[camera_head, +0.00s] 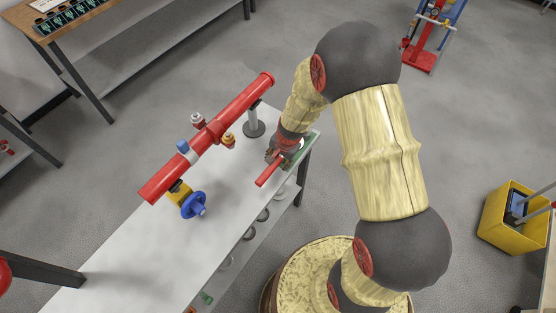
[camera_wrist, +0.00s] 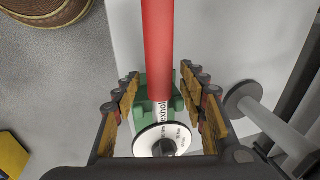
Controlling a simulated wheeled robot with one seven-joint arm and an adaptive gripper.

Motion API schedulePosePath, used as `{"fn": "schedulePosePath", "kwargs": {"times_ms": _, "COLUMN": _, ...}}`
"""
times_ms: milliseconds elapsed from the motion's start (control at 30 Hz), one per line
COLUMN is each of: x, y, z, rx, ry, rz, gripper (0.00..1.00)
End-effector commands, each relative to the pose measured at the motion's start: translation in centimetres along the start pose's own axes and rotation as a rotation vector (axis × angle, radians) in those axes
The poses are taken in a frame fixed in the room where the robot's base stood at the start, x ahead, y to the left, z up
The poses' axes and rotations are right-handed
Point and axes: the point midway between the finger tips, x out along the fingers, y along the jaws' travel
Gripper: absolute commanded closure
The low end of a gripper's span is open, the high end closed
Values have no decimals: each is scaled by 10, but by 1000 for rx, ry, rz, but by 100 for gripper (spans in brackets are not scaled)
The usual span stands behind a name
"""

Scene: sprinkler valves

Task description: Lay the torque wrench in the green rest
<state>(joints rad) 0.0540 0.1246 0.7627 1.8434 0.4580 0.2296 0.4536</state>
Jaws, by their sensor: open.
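The torque wrench has a red handle (camera_head: 269,172), a pale shaft with dark lettering and a round white dial head. In the wrist view its red handle (camera_wrist: 158,45) runs up the picture and its dial (camera_wrist: 161,140) is at the bottom. The green rest (camera_wrist: 139,116) shows on both sides of the shaft, and the wrench appears to lie in it. My gripper (camera_wrist: 161,100) is open, with fingers on either side of the wrench and visible gaps between. In the head view my gripper (camera_head: 281,152) hides the dial end and most of the rest.
A red pipe (camera_head: 220,128) with valve fittings and a blue handwheel (camera_head: 193,205) spans above the white bench (camera_head: 150,250), left of my gripper. A grey pipe stand (camera_head: 254,125) is close beside my gripper. A yellow bin (camera_head: 512,232) stands on the floor at right.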

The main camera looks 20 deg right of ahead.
Motion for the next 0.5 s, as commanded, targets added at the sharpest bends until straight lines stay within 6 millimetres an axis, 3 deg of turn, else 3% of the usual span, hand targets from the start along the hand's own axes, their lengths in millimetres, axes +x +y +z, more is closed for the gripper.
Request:
{"fn": "schedulePosePath", "kwargs": {"times_ms": 267, "x": -1, "y": 1, "z": 1, "rx": 0, "ry": -2, "rz": 3, "gripper": 57}}
{"fn": "schedulePosePath", "kwargs": {"times_ms": 500, "x": -32, "y": 0, "z": 0, "rx": 0, "ry": 1, "rz": -1, "gripper": 57}}
